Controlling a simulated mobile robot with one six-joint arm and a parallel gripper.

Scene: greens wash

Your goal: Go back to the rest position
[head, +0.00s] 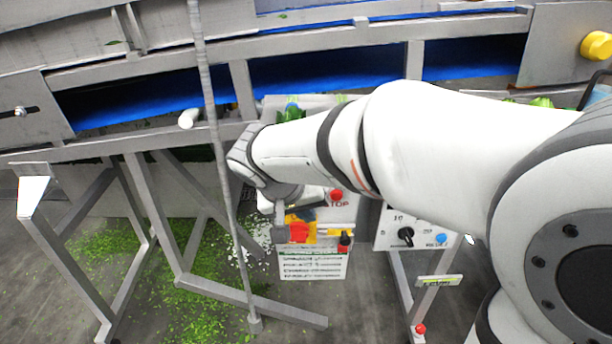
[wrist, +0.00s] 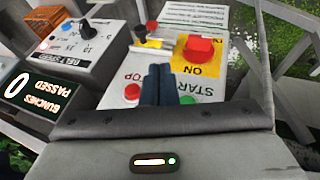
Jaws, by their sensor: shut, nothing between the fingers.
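My gripper shows in the wrist view (wrist: 157,85) with its two dark fingers together and nothing between them. It points at a control box (wrist: 120,94) with a red STOP button (wrist: 132,91), a green START button (wrist: 188,99) and a red switch (wrist: 198,49) on a yellow plate. In the head view my white arm reaches left from the right edge, and its end is over the same control box (head: 313,262). The fingertips are hard to make out there. I cannot tell if the fingers touch the box.
A speed panel with a black knob (head: 405,235) stands right of the control box; the wrist view also shows a "bunches passed" display (wrist: 38,92) reading 0. A conveyor with a blue belt (head: 330,70) runs behind. A thin grey pole (head: 222,170) and metal legs stand left. Green scraps (head: 200,310) litter the floor.

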